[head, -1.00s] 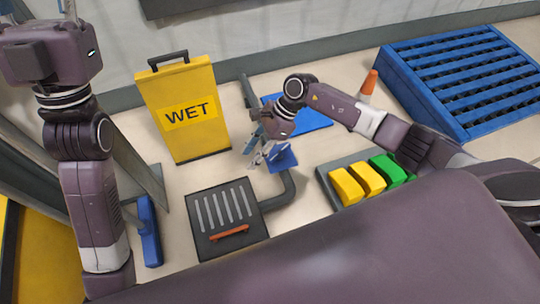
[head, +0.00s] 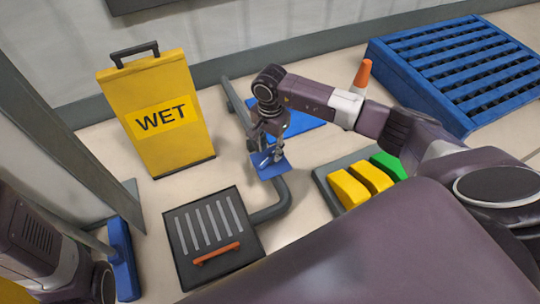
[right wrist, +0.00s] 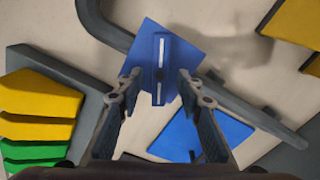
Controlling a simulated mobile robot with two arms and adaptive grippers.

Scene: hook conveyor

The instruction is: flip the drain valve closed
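A dark pipe (head: 276,207) runs from the floor drain up along the floor. On it sits a blue plate with a raised blue bar (head: 272,168), which looks like the drain valve. In the right wrist view the blue plate (right wrist: 190,58) lies tilted, with the white-edged blue bar (right wrist: 160,66) across it. My right gripper (head: 264,153) is just above the plate. In the right wrist view its fingers (right wrist: 159,80) are open, one on each side of the bar, with gaps visible. Whether they touch it is unclear. My left gripper is out of view.
A dark drain grate (head: 180,250) with an orange bar lies in front. A yellow WET sign (head: 160,145) stands at left. A tray (head: 326,190) with yellow and green blocks is at right. A blue slatted rack (head: 400,75) and an orange cone (head: 362,75) stand behind.

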